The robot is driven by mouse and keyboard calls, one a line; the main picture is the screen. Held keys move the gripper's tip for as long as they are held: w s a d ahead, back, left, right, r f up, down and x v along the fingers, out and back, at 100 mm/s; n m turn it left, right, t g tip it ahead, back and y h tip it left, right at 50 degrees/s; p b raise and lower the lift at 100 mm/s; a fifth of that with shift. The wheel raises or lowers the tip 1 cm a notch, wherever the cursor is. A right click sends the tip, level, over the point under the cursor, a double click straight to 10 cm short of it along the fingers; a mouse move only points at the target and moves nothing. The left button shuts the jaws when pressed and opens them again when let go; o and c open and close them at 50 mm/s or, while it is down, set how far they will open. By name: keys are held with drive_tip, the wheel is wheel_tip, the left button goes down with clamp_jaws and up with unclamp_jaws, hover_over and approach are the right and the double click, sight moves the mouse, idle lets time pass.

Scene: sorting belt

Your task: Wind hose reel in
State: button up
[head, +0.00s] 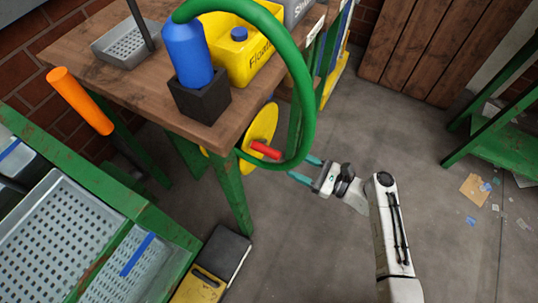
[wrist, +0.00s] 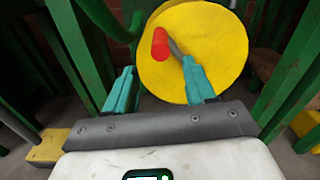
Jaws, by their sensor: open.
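The hose reel is a yellow disc (head: 262,130) under the right end of the wooden table, with a red crank handle (head: 265,150). The thick green hose (head: 307,85) arches above the table and curves down to the reel. In the wrist view the yellow disc (wrist: 195,55) fills the upper middle, and the red handle (wrist: 160,44) sticks out towards me on a grey crank arm. My gripper (wrist: 158,80) has its teal fingers spread, with the handle beyond and above the gap between them. In the head view my gripper (head: 300,170) is just right of the handle, partly behind the hose.
The wooden table (head: 70,45) bears a yellow bin (head: 235,45), a blue bottle (head: 188,55) in a black block and a grey tray (head: 120,45). Green legs flank the reel. A yellow-black box (head: 212,268) stands lower left. Floor is clear around my arm.

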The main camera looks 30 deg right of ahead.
sight(269, 152)
drive_tip(key=b+x, duration=0.1)
drive_tip(key=x, duration=0.9)
drive_tip(key=shift+w, duration=0.15)
drive_tip(key=shift+c, duration=0.4)
clamp_jaws()
